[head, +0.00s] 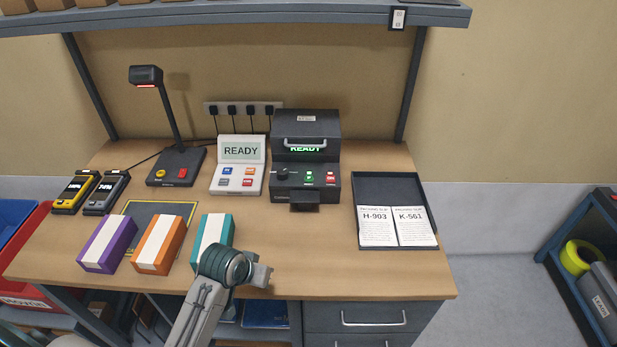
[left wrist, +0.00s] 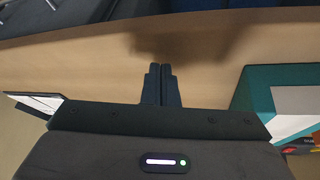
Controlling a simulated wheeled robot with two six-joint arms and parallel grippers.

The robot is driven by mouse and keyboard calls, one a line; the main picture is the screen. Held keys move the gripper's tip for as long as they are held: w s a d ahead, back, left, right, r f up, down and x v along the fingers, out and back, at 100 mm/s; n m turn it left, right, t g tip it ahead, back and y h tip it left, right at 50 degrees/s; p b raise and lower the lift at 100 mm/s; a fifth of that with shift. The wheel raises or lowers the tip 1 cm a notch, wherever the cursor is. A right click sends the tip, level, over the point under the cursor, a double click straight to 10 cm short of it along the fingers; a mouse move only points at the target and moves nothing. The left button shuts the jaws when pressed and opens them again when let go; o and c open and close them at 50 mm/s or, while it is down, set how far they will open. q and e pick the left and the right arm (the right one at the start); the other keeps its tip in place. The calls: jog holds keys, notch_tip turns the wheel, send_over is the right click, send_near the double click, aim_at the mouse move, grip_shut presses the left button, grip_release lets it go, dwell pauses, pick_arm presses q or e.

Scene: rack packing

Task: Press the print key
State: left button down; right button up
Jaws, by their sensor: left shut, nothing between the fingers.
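The black printer (head: 305,155) stands at the back of the bench, with a green "READY" display partly behind its handle. Its front panel has a dark knob (head: 283,173), a green key (head: 309,176) and a red key (head: 330,177). The white terminal (head: 238,165) left of it shows "READY" above blue, orange, grey and red keys. The key labels are too small to read, so I cannot tell which is the print key. My left gripper (head: 262,276) is above the bench's front edge, away from both devices. Its fingers are shut and empty in the left wrist view (left wrist: 161,72). My right gripper is not visible.
Purple (head: 107,244), orange (head: 160,244) and teal (head: 212,238) boxes stand left of my gripper. A dark tray (head: 388,188) with two packing slips lies at the right. A scanner stand (head: 176,166) and two handhelds are at the left. Bench between gripper and printer is clear.

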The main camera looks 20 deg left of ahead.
pick_arm(q)
jog(key=w+d+r+n+t+h, duration=0.1)
jog(key=w+r, duration=0.2)
jog(key=w, duration=0.7)
jog(key=w+r+h, duration=0.1)
jog(key=w+r, duration=0.3)
jog(key=w, duration=0.5)
notch_tip(320, 180, up, 10)
jog(key=r+n+t+h, duration=0.1)
jog(key=t+h, duration=0.1)
send_over(306, 180)
jog(key=shift+f, duration=0.25)
notch_tip(306, 180, down, 7)
jog(key=b, duration=0.7)
jog(key=shift+r, duration=0.15)
jog(key=shift+w+f, duration=0.1)
jog(key=shift+f, duration=0.95)
